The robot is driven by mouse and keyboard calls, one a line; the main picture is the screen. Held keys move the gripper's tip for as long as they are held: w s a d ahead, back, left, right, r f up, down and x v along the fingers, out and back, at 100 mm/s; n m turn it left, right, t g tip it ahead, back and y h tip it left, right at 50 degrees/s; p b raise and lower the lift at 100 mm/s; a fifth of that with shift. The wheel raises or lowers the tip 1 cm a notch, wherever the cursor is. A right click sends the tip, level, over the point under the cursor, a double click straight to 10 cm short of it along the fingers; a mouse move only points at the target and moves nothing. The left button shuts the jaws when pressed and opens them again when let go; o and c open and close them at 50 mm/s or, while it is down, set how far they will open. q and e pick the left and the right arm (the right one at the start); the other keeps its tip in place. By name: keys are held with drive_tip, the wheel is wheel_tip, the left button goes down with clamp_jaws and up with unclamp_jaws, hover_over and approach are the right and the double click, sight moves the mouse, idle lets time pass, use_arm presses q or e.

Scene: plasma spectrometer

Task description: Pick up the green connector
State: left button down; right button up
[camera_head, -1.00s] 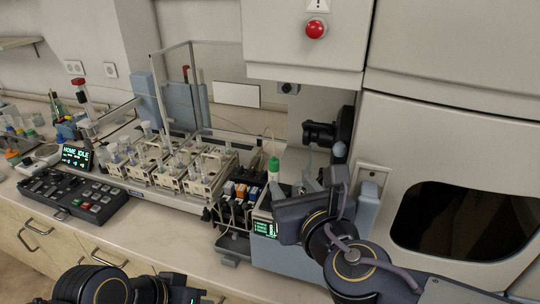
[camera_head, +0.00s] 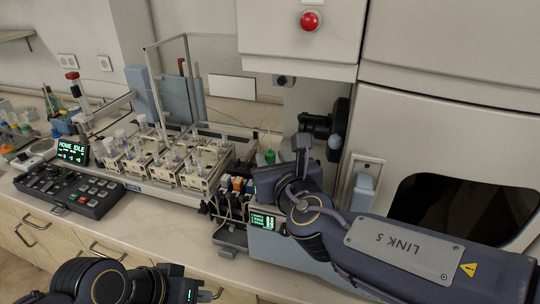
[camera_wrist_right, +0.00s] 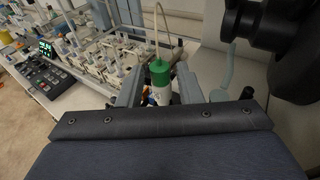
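The green connector (camera_head: 269,157) has a green top and a white lower body, with a thin pale tube rising from it. In the right wrist view the connector (camera_wrist_right: 160,74) stands upright between the two grey fingers of my right gripper (camera_wrist_right: 160,90). The fingers are apart, with a narrow gap visible on each side of it. In the head view my right gripper (camera_head: 288,166) is beside the connector and hides its lower part. My left gripper (camera_head: 190,290) is at the bottom edge, largely cut off, away from the connector.
A rack of small bottles with coloured caps (camera_head: 236,185) stands left of my right gripper. A sample tray with several vial holders (camera_head: 165,165) and a control keypad (camera_head: 70,190) are further left. A black cylindrical part (camera_head: 320,124) sits close behind my right gripper. The counter front (camera_head: 170,215) is clear.

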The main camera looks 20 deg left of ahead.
clamp_jaws()
drive_tip(key=shift+r, duration=0.1)
drive_tip(key=shift+r, duration=0.2)
drive_tip(key=s+d+r+p, duration=0.1)
drive_tip(key=s+r+p, duration=0.3)
drive_tip(key=s+r, duration=0.8)
drive_tip(key=shift+s+d+r, duration=0.15)
drive_tip(key=shift+s+r, duration=0.1)
drive_tip(key=shift+s, duration=0.75)
drive_tip(key=shift+w+f, duration=0.1)
